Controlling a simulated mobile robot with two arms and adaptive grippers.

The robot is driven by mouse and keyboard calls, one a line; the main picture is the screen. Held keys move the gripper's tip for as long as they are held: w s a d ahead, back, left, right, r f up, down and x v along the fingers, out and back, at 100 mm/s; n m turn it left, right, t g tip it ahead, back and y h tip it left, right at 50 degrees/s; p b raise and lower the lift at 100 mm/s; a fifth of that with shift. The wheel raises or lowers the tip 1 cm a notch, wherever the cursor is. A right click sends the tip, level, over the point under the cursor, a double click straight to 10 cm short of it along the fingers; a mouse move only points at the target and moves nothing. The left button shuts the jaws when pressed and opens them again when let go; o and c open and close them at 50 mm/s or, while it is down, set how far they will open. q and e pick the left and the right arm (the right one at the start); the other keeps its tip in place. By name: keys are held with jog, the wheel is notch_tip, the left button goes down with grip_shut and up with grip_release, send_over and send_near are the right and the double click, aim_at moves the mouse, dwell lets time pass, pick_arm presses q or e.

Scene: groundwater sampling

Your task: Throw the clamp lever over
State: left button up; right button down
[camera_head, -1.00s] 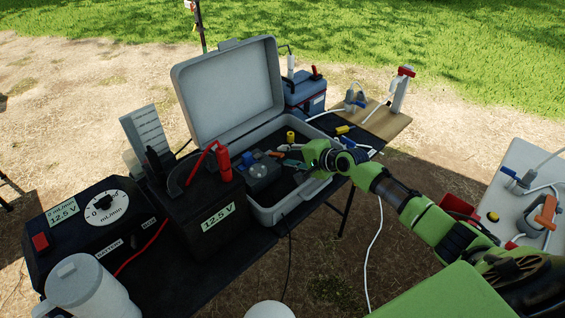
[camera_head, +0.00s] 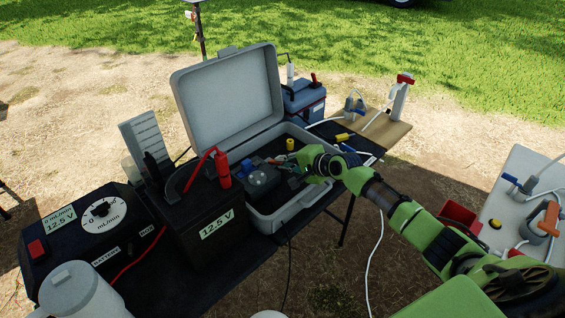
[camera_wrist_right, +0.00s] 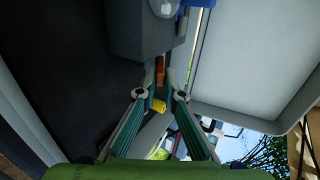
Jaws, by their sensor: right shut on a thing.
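A grey block (camera_head: 262,178) with a round top sits inside the open grey case (camera_head: 288,212). A small orange lever (camera_head: 274,161) shows at its far side. My right gripper (camera_head: 293,167) reaches into the case from the right, with its fingertips beside the block and lever. In the right wrist view, the teal fingers of my right gripper (camera_wrist_right: 160,82) close around an orange-brown piece, seemingly the lever (camera_wrist_right: 160,70), next to the grey block (camera_wrist_right: 145,35). The exact contact is small and dark. My left gripper is not in view.
The case lid (camera_head: 228,97) stands open behind. A yellow cylinder (camera_head: 290,144) stands in the case. The black battery (camera_head: 205,215) stands close to its left. A blue-grey box (camera_head: 304,102) and a wooden board (camera_head: 385,131) lie beyond.

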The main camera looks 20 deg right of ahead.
aim_at(272, 160)
jog(key=r+p, duration=0.1)
jog(key=w+r+p, duration=0.1)
jog(key=r+g+p, duration=0.1)
jog(key=p, duration=0.1)
jog(key=shift+w+a, duration=0.3)
jog(key=shift+w, duration=0.1)
jog(key=shift+w+a+r+g+h+p, duration=0.15)
jog(key=shift+w+g+h+p, duration=0.2)
jog(key=shift+p, duration=0.25)
jog(key=shift+f, duration=0.2)
jog(key=shift+w+r+g, duration=0.2)
jog(key=shift+w+g, duration=0.05)
jog(key=c, duration=2.8)
grip_release()
jog(key=shift+w+a+r+g, duration=0.3)
jog(key=shift+w+a+g, duration=0.1)
jog(key=shift+w, duration=0.35)
jog(key=shift+w+a+h, duration=0.1)
jog(key=shift+w+h, duration=0.15)
jog(key=shift+w, duration=0.1)
jog(key=shift+w+r+g, duration=0.1)
jog(key=shift+r+g, duration=0.1)
jog(key=shift+g, duration=0.2)
